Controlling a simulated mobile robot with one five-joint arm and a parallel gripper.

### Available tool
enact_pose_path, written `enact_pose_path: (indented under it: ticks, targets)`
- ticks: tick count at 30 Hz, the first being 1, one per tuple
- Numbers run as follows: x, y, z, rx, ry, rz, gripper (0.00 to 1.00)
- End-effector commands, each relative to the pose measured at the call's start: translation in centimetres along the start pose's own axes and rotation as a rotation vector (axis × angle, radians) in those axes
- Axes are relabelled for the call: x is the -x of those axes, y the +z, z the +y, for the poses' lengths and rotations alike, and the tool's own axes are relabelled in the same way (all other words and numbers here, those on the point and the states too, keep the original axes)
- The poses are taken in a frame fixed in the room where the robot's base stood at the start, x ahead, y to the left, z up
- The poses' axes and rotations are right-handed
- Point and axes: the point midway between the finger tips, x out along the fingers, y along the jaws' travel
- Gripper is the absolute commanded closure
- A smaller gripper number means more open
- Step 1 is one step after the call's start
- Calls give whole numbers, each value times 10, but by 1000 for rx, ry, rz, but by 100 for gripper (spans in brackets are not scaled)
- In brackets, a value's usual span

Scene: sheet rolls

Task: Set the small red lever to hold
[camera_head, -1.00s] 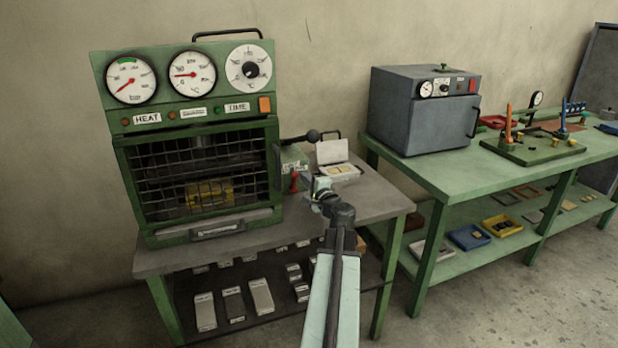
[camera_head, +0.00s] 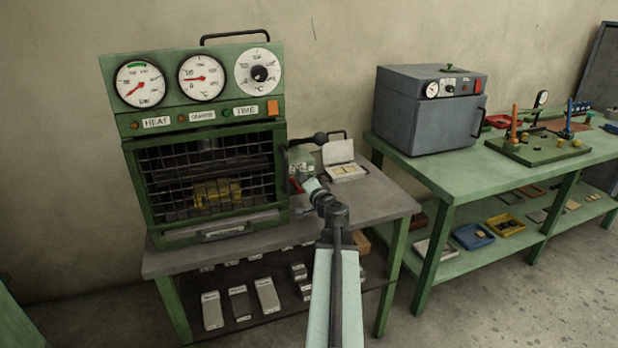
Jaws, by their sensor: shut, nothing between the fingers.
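The small red lever (camera_head: 294,184) is at the right side of the green press (camera_head: 131,195), low beside the grey-green box (camera_head: 303,157). Only a little red shows, with my gripper in front of part of it, so I cannot tell its setting or read any marking. My gripper (camera_head: 304,182) is shut and empty, at the lever's right edge. I cannot tell whether they touch.
The grey bench (camera_head: 375,200) carries the press and an open white case (camera_head: 344,168) behind my gripper. A grey oven (camera_head: 430,125) stands on the green table (camera_head: 445,180) at right. The bench's front right is clear.

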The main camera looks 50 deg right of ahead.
Motion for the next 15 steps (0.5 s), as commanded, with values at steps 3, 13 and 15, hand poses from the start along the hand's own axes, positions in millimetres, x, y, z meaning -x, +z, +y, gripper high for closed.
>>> enact_pose_path:
  ticks: [3, 13, 15]
  targets:
    - [-2, 7, -4, -1, -3, -6, 100]
    - [-4, 16, -9, -1, -7, -16, 100]
    - [-4, 17, -9, -2, -8, -16, 100]
